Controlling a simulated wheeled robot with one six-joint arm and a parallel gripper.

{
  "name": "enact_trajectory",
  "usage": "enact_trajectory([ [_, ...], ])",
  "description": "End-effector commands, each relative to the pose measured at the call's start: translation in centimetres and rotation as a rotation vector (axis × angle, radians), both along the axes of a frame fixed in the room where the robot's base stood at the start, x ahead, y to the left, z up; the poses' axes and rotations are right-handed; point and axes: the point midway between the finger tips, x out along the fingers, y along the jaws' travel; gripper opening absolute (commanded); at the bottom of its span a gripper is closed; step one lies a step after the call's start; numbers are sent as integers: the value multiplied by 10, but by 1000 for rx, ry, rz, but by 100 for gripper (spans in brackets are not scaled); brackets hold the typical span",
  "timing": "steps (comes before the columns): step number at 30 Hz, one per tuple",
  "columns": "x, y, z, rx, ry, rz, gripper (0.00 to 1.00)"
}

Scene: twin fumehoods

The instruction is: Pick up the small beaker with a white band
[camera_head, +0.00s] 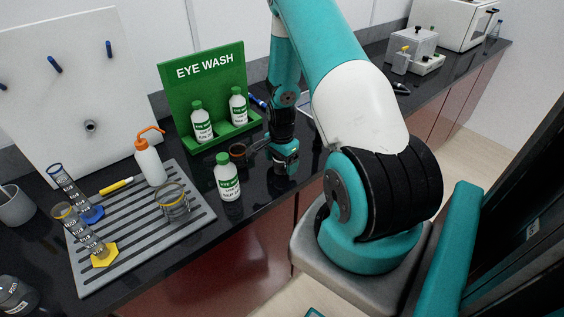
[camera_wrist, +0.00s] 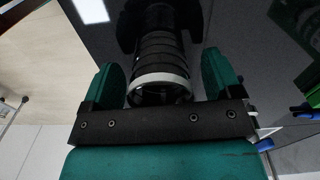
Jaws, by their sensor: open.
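In the wrist view, a small clear beaker (camera_wrist: 160,52) with dark ring lines and a white band stands between my gripper's two green fingers (camera_wrist: 160,78). The fingers are open, one on each side, with a gap visible at each. The white band is at the end of the beaker nearest the camera. In the head view my gripper (camera_head: 272,150) is low over the black counter, in front of the eye wash stand. The white-banded beaker cannot be made out there, as my gripper and arm cover that spot.
A small orange-rimmed vessel (camera_head: 237,151) is just left of my gripper. A green-capped bottle (camera_head: 229,182) stands in front. The green eye wash stand (camera_head: 205,85) is behind. A grey rack mat (camera_head: 130,249) with cylinders, a wash bottle (camera_head: 150,163) and a larger beaker (camera_head: 173,204) is left.

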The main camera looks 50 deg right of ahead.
Motion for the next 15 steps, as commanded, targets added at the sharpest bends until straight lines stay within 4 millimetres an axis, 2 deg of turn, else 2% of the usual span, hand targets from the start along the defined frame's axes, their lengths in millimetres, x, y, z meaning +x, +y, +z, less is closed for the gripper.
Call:
enact_trajectory([
  [2, 0, 0, 0, 0, 0, 0, 84],
  [9, 0, 0, 0, 0, 1, 0, 30],
  [15, 0, 0, 0, 0, 1, 1, 30],
])
